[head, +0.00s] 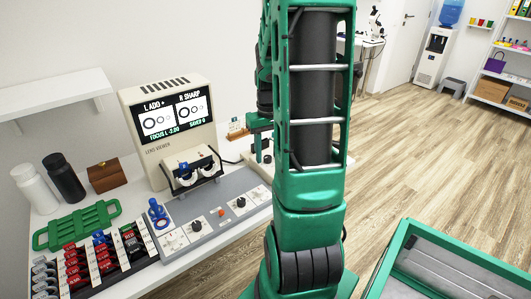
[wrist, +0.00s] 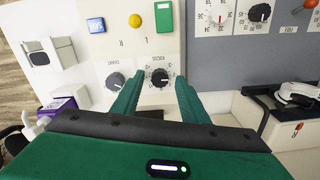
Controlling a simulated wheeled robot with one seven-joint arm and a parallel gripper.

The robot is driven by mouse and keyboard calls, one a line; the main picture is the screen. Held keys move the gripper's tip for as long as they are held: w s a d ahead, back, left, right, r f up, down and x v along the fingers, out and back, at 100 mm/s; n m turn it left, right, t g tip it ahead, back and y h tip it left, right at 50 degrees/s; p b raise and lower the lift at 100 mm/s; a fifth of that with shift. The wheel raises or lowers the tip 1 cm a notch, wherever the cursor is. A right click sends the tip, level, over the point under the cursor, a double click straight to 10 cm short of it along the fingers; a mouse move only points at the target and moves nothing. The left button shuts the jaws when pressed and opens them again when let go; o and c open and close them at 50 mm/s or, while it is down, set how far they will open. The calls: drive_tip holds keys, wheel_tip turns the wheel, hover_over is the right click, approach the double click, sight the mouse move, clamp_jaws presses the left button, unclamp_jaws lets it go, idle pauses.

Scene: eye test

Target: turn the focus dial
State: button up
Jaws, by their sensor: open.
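The focus dial (wrist: 159,76) is a black round knob with a pale pointer line, on a cream panel in the wrist view. My gripper (wrist: 158,84) is open, with one green finger on each side of the dial. I cannot tell whether the fingers touch it. In the head view my own arm hides the dial, and only part of my gripper (head: 262,156) shows beside it.
A grey dial (wrist: 116,80), apparently marked CHART, sits close left of the focus dial. Blue (wrist: 96,25), yellow (wrist: 135,20) and green (wrist: 164,16) buttons lie beyond. A grey console (head: 215,207) with knobs and a lens rack (head: 150,246) stand left of my arm.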

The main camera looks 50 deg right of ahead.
drive_tip(key=shift+c, duration=0.2)
clamp_jaws()
drive_tip(key=shift+m, duration=2.2)
drive_tip(key=shift+o, duration=0.2)
unclamp_jaws()
